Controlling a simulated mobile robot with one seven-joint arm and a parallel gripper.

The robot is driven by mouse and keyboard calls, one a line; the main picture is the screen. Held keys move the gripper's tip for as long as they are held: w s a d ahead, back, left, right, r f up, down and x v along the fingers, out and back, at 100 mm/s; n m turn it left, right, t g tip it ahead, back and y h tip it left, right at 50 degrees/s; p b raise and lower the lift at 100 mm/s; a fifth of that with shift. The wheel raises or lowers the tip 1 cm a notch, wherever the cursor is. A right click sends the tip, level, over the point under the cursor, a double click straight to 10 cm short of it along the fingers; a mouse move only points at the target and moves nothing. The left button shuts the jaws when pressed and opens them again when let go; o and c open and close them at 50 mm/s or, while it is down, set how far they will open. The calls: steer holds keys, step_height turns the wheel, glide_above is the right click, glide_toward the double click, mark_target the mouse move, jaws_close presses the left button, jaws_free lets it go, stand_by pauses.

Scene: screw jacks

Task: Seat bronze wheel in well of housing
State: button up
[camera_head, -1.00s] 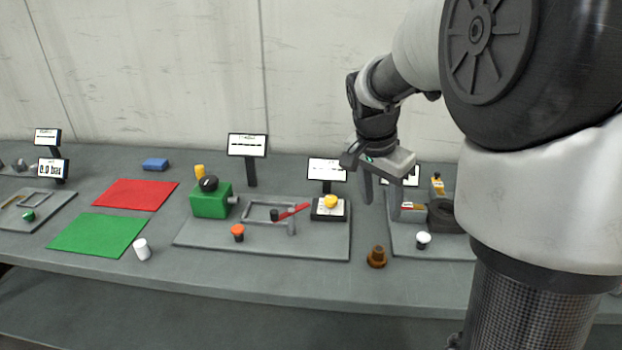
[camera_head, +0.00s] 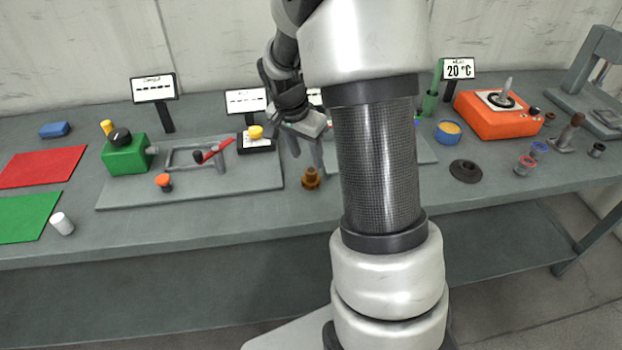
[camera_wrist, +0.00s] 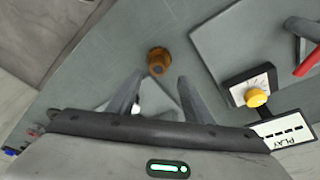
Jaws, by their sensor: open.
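The bronze wheel (camera_head: 311,178), a small brown stepped round piece, stands on the bench near its front edge, just right of the left grey baseplate. In the wrist view the bronze wheel (camera_wrist: 158,60) lies just beyond the fingertips, roughly centred between them. My gripper (camera_head: 306,158) is open and empty, above and behind the wheel in the head view; its two spread fingers also show in the wrist view (camera_wrist: 160,80). I cannot make out the housing or its well now; my own arm covers most of the station behind it.
A dark flanged disc (camera_head: 465,171), a blue can (camera_head: 448,132) and an orange device (camera_head: 497,118) stand right of my arm. Bare bench lies in front of the baseplate.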

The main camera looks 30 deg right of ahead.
mark_target(311, 170)
steer(key=x, duration=0.5)
steer(key=shift+s, duration=0.25)
jaws_close()
